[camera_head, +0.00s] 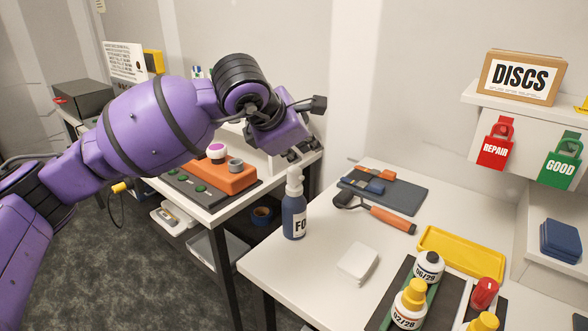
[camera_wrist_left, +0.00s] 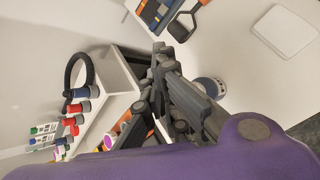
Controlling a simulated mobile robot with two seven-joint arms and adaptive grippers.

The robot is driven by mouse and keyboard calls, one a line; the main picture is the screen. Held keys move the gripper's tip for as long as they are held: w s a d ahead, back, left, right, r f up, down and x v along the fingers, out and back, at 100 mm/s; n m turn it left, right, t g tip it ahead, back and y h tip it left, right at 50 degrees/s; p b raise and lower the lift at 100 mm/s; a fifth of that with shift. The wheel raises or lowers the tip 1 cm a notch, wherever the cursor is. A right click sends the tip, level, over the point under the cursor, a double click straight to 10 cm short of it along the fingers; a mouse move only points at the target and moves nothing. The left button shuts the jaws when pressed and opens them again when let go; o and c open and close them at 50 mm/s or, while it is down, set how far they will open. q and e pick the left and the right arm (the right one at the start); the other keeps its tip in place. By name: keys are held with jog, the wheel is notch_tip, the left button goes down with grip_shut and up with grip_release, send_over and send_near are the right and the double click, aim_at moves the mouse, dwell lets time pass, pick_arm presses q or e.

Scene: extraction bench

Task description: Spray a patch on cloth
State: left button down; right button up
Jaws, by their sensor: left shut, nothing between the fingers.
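A dark blue spray bottle (camera_head: 294,216) with a white top stands upright near the left edge of the white table. A folded white cloth (camera_head: 358,263) lies flat on the table to its right; it also shows at the top right of the left wrist view (camera_wrist_left: 285,30). My left gripper (camera_head: 292,156) is shut and empty, pointing down just above the bottle's top; I cannot tell whether they touch. In the left wrist view the bottle (camera_wrist_left: 211,87) is partly hidden behind my gripper (camera_wrist_left: 160,62). My right gripper is not in view.
An orange-handled tool (camera_head: 386,217) and a dark mat (camera_head: 390,193) lie behind the cloth. A yellow tray (camera_head: 461,251) and several small bottles stand to the right. A second bench (camera_head: 213,213) with an orange device (camera_head: 222,176) is at the left, across a gap.

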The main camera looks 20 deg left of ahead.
pick_arm(q)
jog(key=shift+f, duration=0.4)
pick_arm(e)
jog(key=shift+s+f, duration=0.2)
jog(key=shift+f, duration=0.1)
pick_arm(q)
jog(key=shift+f+b, duration=0.5)
jog(key=shift+f, duration=0.1)
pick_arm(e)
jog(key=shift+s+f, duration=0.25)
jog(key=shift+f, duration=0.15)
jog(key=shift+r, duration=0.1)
pick_arm(q)
jog(key=shift+r+p, duration=0.5)
jog(key=shift+r, duration=0.6)
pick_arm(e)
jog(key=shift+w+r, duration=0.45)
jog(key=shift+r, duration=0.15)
